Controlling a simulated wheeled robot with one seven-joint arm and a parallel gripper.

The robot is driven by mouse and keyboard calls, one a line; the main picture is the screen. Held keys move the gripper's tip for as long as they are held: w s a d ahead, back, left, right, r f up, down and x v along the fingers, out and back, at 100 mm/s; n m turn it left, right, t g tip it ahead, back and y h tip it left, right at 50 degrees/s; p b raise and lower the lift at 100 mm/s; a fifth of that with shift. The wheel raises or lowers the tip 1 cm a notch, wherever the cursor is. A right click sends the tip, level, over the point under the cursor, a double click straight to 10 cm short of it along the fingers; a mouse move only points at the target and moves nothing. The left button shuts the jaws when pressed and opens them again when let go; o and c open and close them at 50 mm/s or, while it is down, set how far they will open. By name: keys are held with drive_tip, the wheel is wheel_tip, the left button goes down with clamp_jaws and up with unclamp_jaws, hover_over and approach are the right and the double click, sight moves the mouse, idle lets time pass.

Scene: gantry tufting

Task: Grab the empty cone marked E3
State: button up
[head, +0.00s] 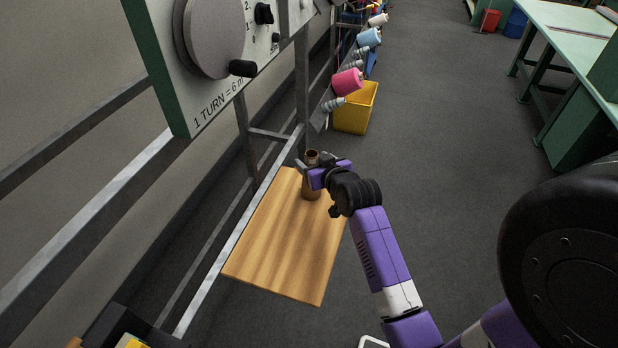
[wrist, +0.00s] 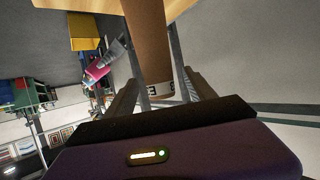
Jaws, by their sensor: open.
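A brown empty cone (head: 312,190) stands upright on the wooden board (head: 275,262) near its far edge. In the wrist view the cone (wrist: 148,40) has a pale band at its end with a dark marking that looks like "E3", partly cut off. My gripper (head: 314,170) is at the upper part of the cone. In the wrist view its two fingers (wrist: 158,100) lie open on either side of the cone's banded end. I cannot tell whether either finger touches it.
A grey metal frame runs along the board's left side, with a panel and dial (head: 212,32) above. The floor to the right is clear up to a green table (head: 570,30).

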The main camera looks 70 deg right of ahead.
drive_tip(key=shift+p+x, duration=0.35)
drive_tip(key=shift+x, duration=1.85)
drive_tip(key=shift+r, duration=0.1)
clamp_jaws()
